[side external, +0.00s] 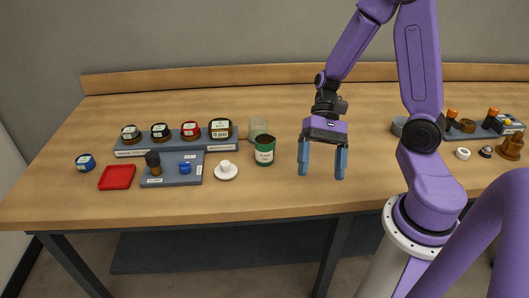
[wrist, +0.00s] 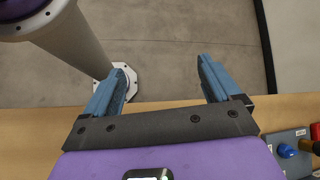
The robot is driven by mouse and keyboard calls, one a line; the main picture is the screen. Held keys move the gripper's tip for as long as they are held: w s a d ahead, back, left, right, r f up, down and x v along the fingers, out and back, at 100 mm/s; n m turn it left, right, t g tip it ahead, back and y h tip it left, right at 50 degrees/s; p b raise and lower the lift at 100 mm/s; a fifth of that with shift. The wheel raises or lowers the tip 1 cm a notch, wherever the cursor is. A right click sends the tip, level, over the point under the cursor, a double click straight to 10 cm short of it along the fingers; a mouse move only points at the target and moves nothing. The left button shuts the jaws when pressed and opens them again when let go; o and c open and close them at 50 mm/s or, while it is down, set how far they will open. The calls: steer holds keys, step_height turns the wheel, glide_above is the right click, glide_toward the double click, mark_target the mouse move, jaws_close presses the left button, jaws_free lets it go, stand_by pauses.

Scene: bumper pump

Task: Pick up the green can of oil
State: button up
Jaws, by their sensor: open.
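The green can of oil (side external: 265,150) stands upright on the wooden table near its middle, with a pale label on its front. My gripper (side external: 322,172) is open and empty, fingers pointing down, to the right of the can and apart from it. In the wrist view my gripper (wrist: 165,85) shows two blue fingers spread wide with nothing between them. The can is not visible in the wrist view.
A translucent cup (side external: 258,127) stands right behind the can. A white saucer with a knob (side external: 226,170) is to its left. A grey rack (side external: 175,145) holds several labelled jars. A red tray (side external: 117,177) lies further left.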

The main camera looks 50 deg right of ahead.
steer(key=w+d+f+m+t+y, duration=0.2)
steer(key=w+d+m+t+y, duration=0.2)
steer(key=w+d+m+t, duration=0.55)
steer(key=m+t+h, duration=0.2)
steer(key=m+t, duration=0.3)
steer(key=m, duration=0.6)
glide_toward(265, 150)
steer(key=s+d, duration=0.3)
steer(key=d, duration=0.4)
steer(key=x, duration=1.2)
steer(key=shift+w+f, duration=0.1)
steer(key=shift+x, duration=2.65)
steer(key=shift+a, duration=0.1)
steer(key=c, duration=1.2)
steer(key=shift+o, duration=0.2)
steer(key=shift+r, duration=0.25)
